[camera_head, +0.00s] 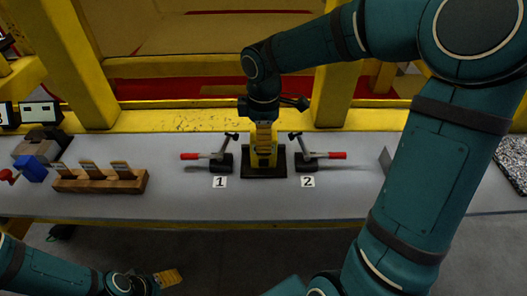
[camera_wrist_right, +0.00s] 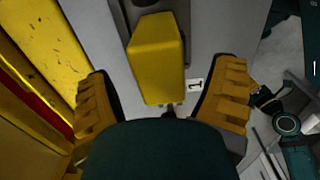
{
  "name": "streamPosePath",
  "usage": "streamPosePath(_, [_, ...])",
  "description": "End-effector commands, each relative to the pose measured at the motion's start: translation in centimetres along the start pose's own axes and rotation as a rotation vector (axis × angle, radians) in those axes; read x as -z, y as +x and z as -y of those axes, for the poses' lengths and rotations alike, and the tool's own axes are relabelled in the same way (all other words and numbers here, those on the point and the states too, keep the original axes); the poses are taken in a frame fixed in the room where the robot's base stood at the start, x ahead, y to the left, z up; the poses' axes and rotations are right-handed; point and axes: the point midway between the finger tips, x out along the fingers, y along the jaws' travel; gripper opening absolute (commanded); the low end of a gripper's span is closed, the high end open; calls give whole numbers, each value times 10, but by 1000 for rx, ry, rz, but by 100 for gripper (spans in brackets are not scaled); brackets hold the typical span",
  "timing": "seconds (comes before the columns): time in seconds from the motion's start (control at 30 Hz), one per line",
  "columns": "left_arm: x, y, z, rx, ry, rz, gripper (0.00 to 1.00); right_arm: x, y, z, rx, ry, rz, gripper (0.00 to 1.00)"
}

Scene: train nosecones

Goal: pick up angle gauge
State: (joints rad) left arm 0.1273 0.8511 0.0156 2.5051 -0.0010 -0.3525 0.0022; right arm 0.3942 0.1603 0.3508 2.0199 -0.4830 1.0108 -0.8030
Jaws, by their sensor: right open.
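I cannot tell for sure which thing is the angle gauge. A wooden rack (camera_head: 100,181) at the left of the bench holds three upright wood-coloured pieces. A small grey angled piece (camera_head: 385,160) stands at the right, partly behind my right arm. My right gripper (camera_head: 264,136) points down above a yellow block (camera_head: 263,160) on a black base at the bench's middle. In the right wrist view, the right gripper (camera_wrist_right: 165,72) is open, with the yellow block (camera_wrist_right: 157,60) between its spread fingers, not visibly gripped. My left gripper (camera_head: 166,279) is low at the left, in front of the bench.
Red-handled clamps stand either side of the yellow block, by label 1 (camera_head: 219,182) and label 2 (camera_head: 307,181). A blue vise-like block (camera_head: 31,167) is at the far left. Yellow frame posts rise behind the grey bench (camera_head: 190,205). The bench's front strip is clear.

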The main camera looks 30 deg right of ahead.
Motion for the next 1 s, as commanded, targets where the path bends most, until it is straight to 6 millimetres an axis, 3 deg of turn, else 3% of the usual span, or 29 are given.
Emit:
streamPosePath(0.07, [0,3,1,0,0,-2,65,0,8,0,0,-1,-1,84])
streamPosePath(0.27, [0,2,1,0,0,-2,65,0,8,0,-1,-1,-1,84])
streamPosePath(0.3, [0,2,1,0,0,-2,65,0,8,0,-1,-1,-1,80])
streamPosePath(0.5, [0,2,1,0,0,-2,65,0,8,0,-1,0,-1,10])
streamPosePath(0.53, [0,2,1,0,0,-2,65,0,8,0,-1,0,-1,3])
streamPosePath(0.83, [0,1,0,0,0,-1,65,0,4,0,-3,0,-1,3])
streamPosePath(1.0, [0,-7,-3,0,-1,2,65,0,-20,-1,-6,1,-2,3])
